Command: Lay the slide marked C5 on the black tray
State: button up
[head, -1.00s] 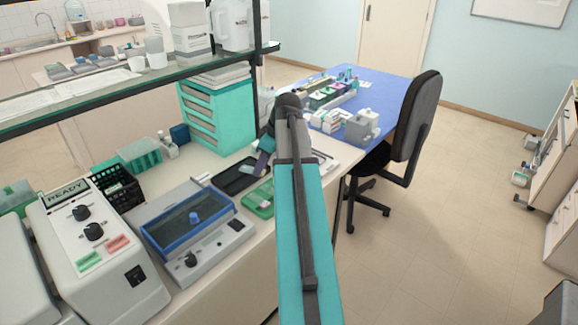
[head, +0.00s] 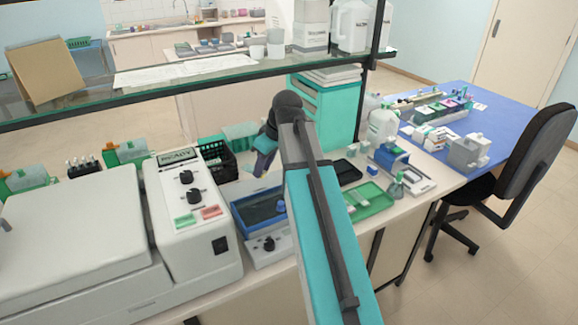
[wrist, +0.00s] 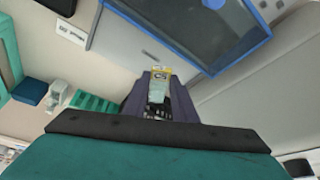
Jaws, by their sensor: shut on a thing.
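My gripper (wrist: 158,92) is shut on a glass slide (wrist: 157,94) with a yellow label; its small marking looks like C5. In the head view my gripper (head: 261,166) points down behind the blue-lidded bath, left of the trays. The slide is clear of any surface in the wrist view. The black tray (head: 345,172) lies flat on the bench to the right of my gripper, partly hidden by my arm. Its visible part looks empty.
A green tray (head: 372,205) with pale slides lies in front of the black tray. The blue-lidded bath (head: 256,208) and a black crate (head: 215,158) are near my gripper. A glass shelf (head: 200,72) spans above the back of the bench.

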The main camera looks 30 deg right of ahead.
jog(key=w+a+r+m+h, duration=0.1)
jog(key=a+m+h, duration=0.1)
jog(key=a+m, duration=0.3)
jog(key=shift+a+r+t, duration=0.25)
jog(key=shift+a+t, duration=0.05)
jog(key=shift+a, duration=0.9)
jog(key=shift+d, duration=0.1)
